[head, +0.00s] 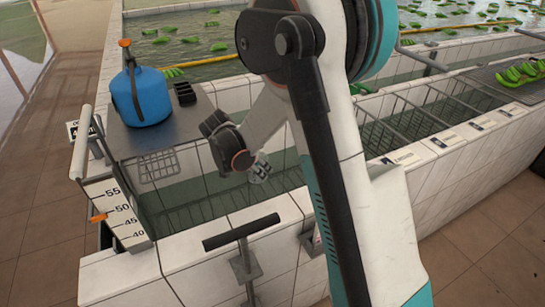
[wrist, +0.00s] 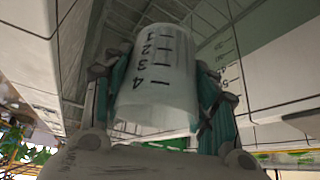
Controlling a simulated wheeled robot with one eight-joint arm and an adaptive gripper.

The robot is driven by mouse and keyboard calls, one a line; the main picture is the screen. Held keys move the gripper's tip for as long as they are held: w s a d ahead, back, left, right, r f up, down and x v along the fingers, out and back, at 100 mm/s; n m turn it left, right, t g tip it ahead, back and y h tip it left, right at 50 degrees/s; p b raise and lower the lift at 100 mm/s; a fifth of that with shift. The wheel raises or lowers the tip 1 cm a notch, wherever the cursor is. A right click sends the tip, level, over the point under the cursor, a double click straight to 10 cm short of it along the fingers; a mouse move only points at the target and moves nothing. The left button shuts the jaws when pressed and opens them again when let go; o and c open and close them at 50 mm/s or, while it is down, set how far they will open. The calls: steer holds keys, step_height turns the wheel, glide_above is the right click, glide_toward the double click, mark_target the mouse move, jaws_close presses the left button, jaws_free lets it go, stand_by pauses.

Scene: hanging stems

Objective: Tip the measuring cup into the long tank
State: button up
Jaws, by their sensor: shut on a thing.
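The measuring cup (wrist: 160,80) is clear, with dark marks numbered 1 to 4. In the wrist view it sits between both fingers of my gripper (wrist: 160,100), which is shut on its sides. In the head view the cup (head: 260,169) shows small, below my gripper (head: 250,165), over the water of the near tiled tank. This long tank (head: 205,262) has white tiled walls and dark green water. The cup's exact tilt and contents cannot be told. My arm hides the middle of the tank.
A blue jug (head: 145,95) stands on a metal shelf (head: 195,120) at the left end. A dark T-shaped handle (head: 241,232) rises at the near wall. Metal rails (head: 400,125) cross the tank at right. Green bananas (head: 520,73) lie on a tray there.

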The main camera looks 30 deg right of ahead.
steer(key=w+d+m+g+y+b, duration=0.15)
steer(key=d+m+g, duration=0.25)
steer(key=m, duration=0.5)
steer(key=w+d+m+g+y, duration=0.2)
steer(key=d+m+g, duration=0.1)
steer(key=m, duration=0.5)
steer(key=shift+w+a+r+n+t+y+b, duration=0.35)
steer(key=shift+t+y+b, duration=0.35)
steer(key=shift+t+y, duration=1.4)
steer(key=shift+w+a+r+n+t+y+b, duration=0.1)
steer(key=shift+w+a+r+t+y+b, duration=0.5)
steer(key=shift+t+y, duration=1.45)
steer(key=shift+w+a+r+n+t+y+b, duration=0.1)
steer(key=shift+w+r+n+t+y+b, duration=0.2)
steer(key=shift+t+y+b, duration=1.2)
steer(key=shift+s+r+t+y+p, duration=0.15)
steer(key=shift+t+y+p, duration=0.2)
steer(key=shift+y+p, duration=0.4)
steer(key=shift+d, duration=0.15)
